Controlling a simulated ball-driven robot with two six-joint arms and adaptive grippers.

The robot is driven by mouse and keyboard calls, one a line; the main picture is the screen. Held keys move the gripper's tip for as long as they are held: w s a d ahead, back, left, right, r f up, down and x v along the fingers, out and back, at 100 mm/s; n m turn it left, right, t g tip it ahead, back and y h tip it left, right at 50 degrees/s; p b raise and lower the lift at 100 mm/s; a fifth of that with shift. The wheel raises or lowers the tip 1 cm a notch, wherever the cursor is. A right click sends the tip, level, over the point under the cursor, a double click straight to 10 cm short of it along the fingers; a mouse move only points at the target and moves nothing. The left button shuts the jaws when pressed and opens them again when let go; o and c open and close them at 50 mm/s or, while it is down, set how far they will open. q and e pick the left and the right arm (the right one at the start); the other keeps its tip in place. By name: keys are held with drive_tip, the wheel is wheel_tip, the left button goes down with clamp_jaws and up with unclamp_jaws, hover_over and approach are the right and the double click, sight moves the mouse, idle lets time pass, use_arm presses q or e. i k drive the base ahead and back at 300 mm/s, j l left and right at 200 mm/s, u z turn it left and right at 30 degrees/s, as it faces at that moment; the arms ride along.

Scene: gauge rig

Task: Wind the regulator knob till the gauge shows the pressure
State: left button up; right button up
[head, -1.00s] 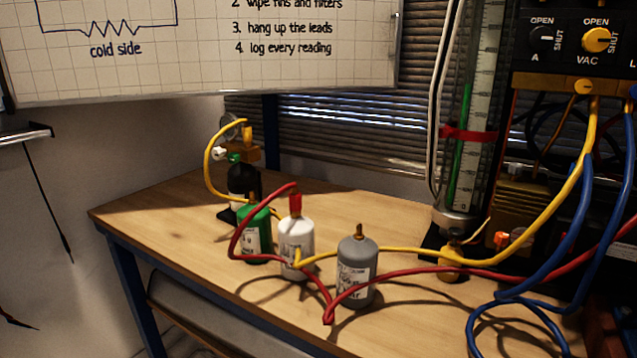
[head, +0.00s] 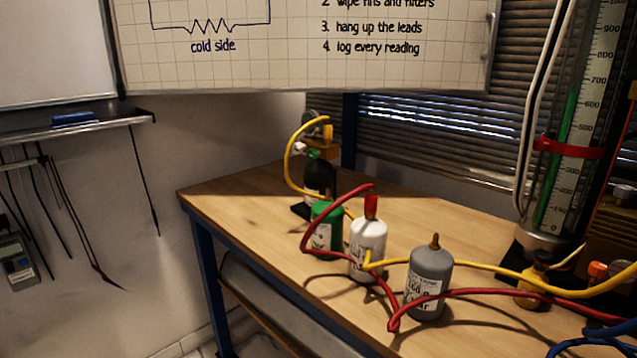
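A black bottle (head: 318,178) stands at the far left end of the wooden bench, with a brass-coloured regulator (head: 322,148) on top. A round gauge (head: 312,120) sits by the regulator, partly hidden by a yellow hose; its reading is too small to tell. A green part (head: 314,155) and a white part (head: 299,148) show on the regulator; I cannot tell which is the knob. A tall glass column gauge (head: 577,110) with a green fill and a red band (head: 568,148) stands at the right. Neither of my grippers is in view.
Green (head: 326,228), white (head: 368,250) and grey (head: 428,285) canisters stand along the bench (head: 250,205). Red (head: 480,293) and yellow (head: 480,267) hoses cross it. A whiteboard (head: 300,50) hangs above. A meter (head: 17,262) and leads hang at the left wall. Floor left of the bench looks clear.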

sight(297, 149)
drive_tip(key=j+z, duration=0.25)
drive_tip(key=j, duration=0.15)
drive_tip(key=k+j+z, duration=0.25)
drive_tip(key=j+z, duration=0.25)
drive_tip(key=j, duration=0.25)
drive_tip(key=k+j+z, duration=0.25)
drive_tip(key=i+j, duration=0.05)
drive_tip(key=j, duration=0.05)
